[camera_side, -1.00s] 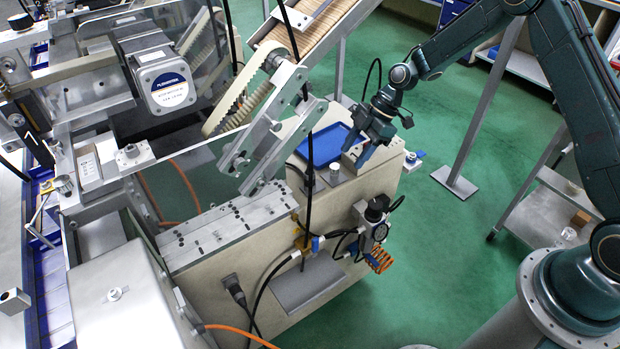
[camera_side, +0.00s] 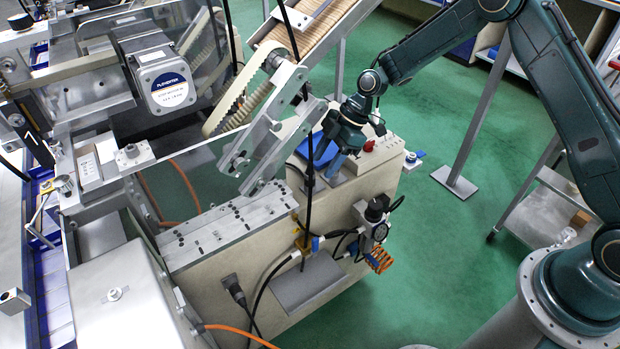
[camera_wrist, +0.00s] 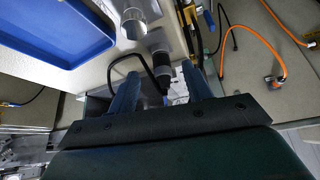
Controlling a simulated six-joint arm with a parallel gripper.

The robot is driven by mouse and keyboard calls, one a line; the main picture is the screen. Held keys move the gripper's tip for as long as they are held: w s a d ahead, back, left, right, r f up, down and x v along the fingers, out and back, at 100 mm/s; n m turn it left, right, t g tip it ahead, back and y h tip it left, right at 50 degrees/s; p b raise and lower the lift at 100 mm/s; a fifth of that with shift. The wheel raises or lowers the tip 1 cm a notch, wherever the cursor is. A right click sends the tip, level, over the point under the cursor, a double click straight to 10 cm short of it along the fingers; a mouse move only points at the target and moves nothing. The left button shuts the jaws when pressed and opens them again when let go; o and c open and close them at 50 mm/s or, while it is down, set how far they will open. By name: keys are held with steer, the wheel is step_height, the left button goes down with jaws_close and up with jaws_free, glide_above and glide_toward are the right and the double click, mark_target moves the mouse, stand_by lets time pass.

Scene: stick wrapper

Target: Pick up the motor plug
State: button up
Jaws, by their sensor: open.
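A black plug (camera_side: 233,286) with a dark cable sits on the front face of the beige cabinet, at lower left in the side view. It looks like the motor plug. My gripper (camera_side: 332,170) is over the cabinet's top, right of and above that plug and well apart from it. In the wrist view my gripper (camera_wrist: 162,82) has its two blue fingers apart. A dark cylindrical part (camera_wrist: 160,62) with a black cable shows between them. I cannot tell whether it is the motor plug or how far off it is. No held object shows.
A blue tray (camera_wrist: 60,35) and a silver cylinder (camera_wrist: 133,24) are close to my gripper. A red button (camera_side: 369,147) is right of it. A hanging black cable (camera_side: 309,130) and the slanted metal conveyor frame (camera_side: 268,135) stand at its left. A pressure regulator (camera_side: 377,212) juts from the cabinet front.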

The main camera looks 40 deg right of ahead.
mark_target(313, 171)
steer(key=a, duration=0.1)
steer(key=f, duration=0.1)
steer(key=a, duration=0.1)
steer(key=shift+w+a+f, duration=0.2)
steer(key=shift+w+a, duration=0.05)
steer(key=shift+a, duration=0.1)
steer(key=shift+a+f, duration=0.35)
steer(key=shift+f, duration=0.25)
steer(key=shift+w, duration=0.1)
steer(key=c, duration=1.1)
